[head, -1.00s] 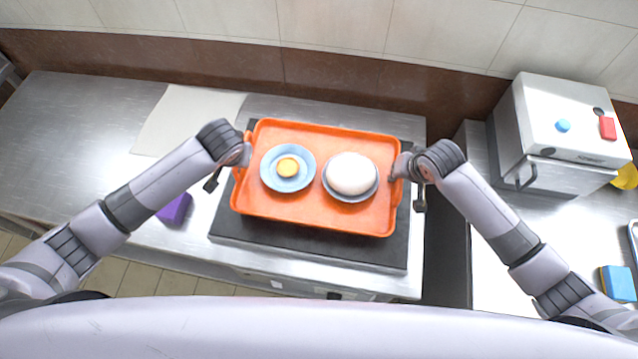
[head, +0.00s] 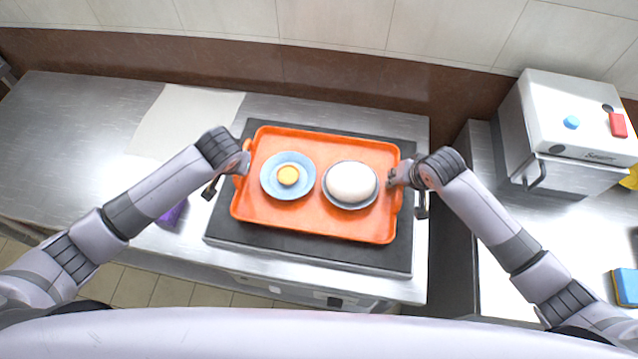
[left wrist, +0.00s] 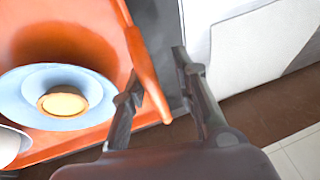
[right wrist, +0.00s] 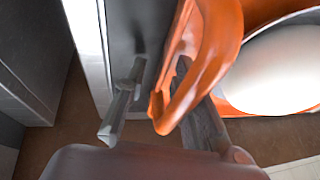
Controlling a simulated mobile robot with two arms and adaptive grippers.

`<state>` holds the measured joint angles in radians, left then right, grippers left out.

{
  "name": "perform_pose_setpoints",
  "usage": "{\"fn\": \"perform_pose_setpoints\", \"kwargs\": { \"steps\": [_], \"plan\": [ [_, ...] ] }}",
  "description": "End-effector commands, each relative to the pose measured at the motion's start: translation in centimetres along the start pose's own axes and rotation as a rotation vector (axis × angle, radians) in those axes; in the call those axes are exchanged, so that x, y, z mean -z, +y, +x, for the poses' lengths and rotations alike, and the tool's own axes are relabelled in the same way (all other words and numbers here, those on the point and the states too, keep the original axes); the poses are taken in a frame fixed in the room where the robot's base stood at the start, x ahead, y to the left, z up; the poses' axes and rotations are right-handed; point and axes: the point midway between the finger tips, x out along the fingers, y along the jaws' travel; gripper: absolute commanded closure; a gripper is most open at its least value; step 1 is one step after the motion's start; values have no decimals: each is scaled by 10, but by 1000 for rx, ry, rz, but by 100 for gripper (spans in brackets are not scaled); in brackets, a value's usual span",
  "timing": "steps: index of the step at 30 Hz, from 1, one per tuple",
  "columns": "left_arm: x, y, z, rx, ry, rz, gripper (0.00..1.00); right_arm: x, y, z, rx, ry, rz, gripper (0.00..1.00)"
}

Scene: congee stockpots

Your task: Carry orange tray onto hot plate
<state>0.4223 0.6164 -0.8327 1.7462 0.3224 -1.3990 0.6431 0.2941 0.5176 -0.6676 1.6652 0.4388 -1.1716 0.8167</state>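The orange tray (head: 300,222) lies flat over the dark hot plate (head: 300,250), whose black border shows around it. On the tray are a blue saucer (head: 273,188) with a small yellow-topped item (head: 289,175) and a bowl with a white dome (head: 351,182). My left gripper (head: 243,168) is at the tray's left handle; in the left wrist view its fingers (left wrist: 158,75) are spread, with the handle between them. My right gripper (head: 393,178) is at the right handle; in the right wrist view its fingers (right wrist: 160,75) are apart around the handle, which partly hides one finger.
A pale board (head: 185,120) lies on the steel counter (head: 80,130) left of the hot plate. A purple object (head: 173,214) sits near the left forearm. On the right are a white machine (head: 570,120) and a blue-yellow sponge (head: 626,287). A gap separates the two counters.

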Motion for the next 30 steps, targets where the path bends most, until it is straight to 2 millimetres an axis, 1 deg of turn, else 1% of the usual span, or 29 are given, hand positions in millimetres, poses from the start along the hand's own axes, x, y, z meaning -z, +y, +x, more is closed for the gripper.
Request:
{"fn": "perform_pose_setpoints", "kwargs": {
  "steps": [9, 13, 17, 24, 27, 30],
  "plan": [
    [1, 3, -2, -8, 4, 1, 69, -1, -3, 0, 6, -1, -3, 70],
    [2, 4, -10, -9, 5, 1, 69, -1, -4, 0, 7, -2, -4, 70],
    [2, 3, -31, -10, 7, 2, 69, -2, -4, 0, 7, -2, -4, 70],
    [2, 3, -84, -10, 7, 1, 69, -2, -4, 0, 7, -3, -4, 70],
    [2, 2, -100, -9, 7, 1, 69, -2, -4, 0, 7, -3, -4, 70],
    [1, 2, -112, -7, 5, 1, 69, -2, -4, 0, 7, -3, -4, 70]
  ]
}}
